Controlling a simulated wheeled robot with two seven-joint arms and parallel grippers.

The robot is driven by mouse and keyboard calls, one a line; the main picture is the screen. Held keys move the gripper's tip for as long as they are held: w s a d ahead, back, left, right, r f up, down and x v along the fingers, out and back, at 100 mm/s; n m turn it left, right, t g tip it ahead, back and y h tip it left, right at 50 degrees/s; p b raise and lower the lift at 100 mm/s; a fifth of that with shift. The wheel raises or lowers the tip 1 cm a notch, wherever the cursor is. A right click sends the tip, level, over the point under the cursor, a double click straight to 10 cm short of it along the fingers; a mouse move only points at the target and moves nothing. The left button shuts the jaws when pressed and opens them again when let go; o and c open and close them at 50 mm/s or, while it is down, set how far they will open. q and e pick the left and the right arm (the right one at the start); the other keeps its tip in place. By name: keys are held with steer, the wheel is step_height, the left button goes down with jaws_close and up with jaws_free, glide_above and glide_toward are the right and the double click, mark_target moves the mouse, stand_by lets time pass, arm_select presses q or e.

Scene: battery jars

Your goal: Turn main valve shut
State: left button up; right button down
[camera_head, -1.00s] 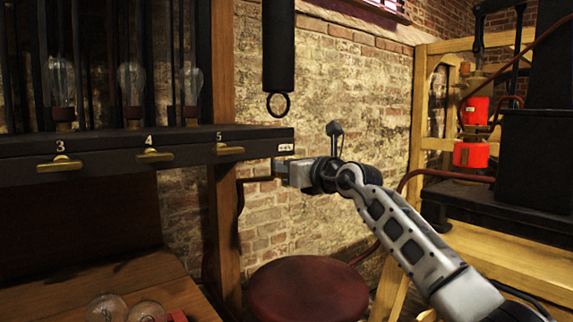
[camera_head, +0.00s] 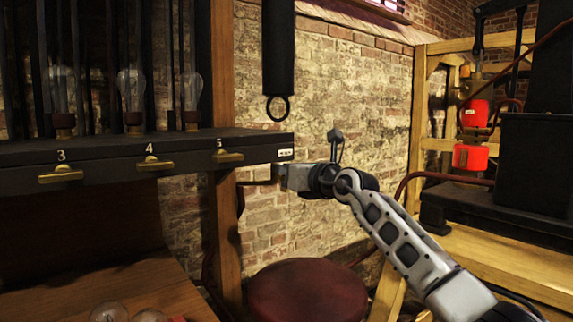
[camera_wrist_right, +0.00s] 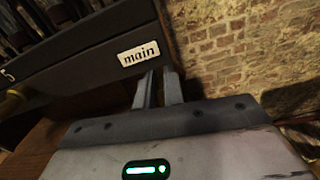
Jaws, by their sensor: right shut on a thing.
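The black panel (camera_head: 120,147) carries a small white label (camera_head: 284,153) at its right end. In the right wrist view this label (camera_wrist_right: 139,54) reads "main". My right gripper (camera_head: 279,172) is at the panel's right end, just below the label. In the right wrist view its two fingers (camera_wrist_right: 158,88) are close together at the panel's edge. It is shut on the main valve's handle, which is mostly hidden by the fingers and the panel. A thin dark bar (camera_head: 252,183) shows just left of the fingers. My left gripper is not in view.
Brass handles marked 3 (camera_head: 61,174), 4 (camera_head: 153,164) and 5 (camera_head: 229,156) sit along the panel's front. Glass bulbs (camera_head: 131,88) stand above. A black cylinder with a ring (camera_head: 278,50) hangs over the label. A red stool (camera_head: 308,292) stands below.

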steer(key=c, duration=1.5)
jaws_free()
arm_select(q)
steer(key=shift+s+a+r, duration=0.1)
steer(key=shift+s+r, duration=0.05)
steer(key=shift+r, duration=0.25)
